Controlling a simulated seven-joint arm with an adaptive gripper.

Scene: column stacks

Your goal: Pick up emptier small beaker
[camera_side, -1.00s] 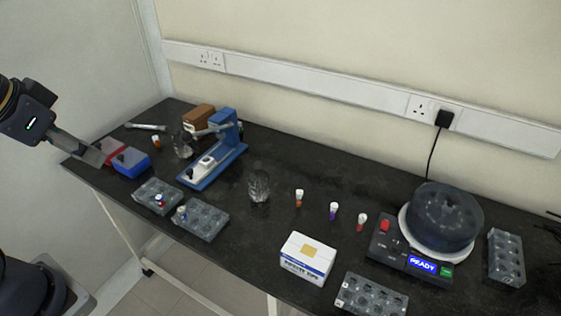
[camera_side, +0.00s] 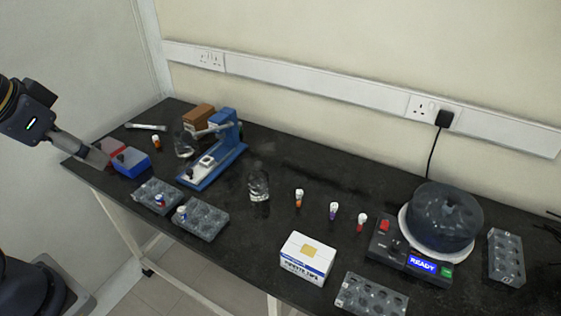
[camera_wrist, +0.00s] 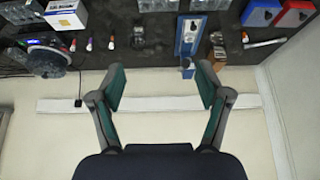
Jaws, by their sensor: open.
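One clear glass beaker (camera_side: 259,184) stands upright near the middle of the bench; it also shows in the wrist view (camera_wrist: 139,36). A second clear beaker (camera_side: 183,146) stands farther left, beside the blue device, and shows in the wrist view (camera_wrist: 216,38). The middle beaker seems to have clear liquid low down; the level in the other is too faint to tell. My gripper (camera_wrist: 162,80) is open and empty, its fingers wide apart. In the side view my gripper (camera_side: 97,157) is over the bench's left end, away from both beakers.
A blue device (camera_side: 215,160) stands between the beakers. Red (camera_side: 108,150) and blue (camera_side: 131,163) boxes lie near my gripper. Racks (camera_side: 203,219), a pipette-tip box (camera_side: 307,262), capped tubes and a centrifuge (camera_side: 440,225) occupy the front and right.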

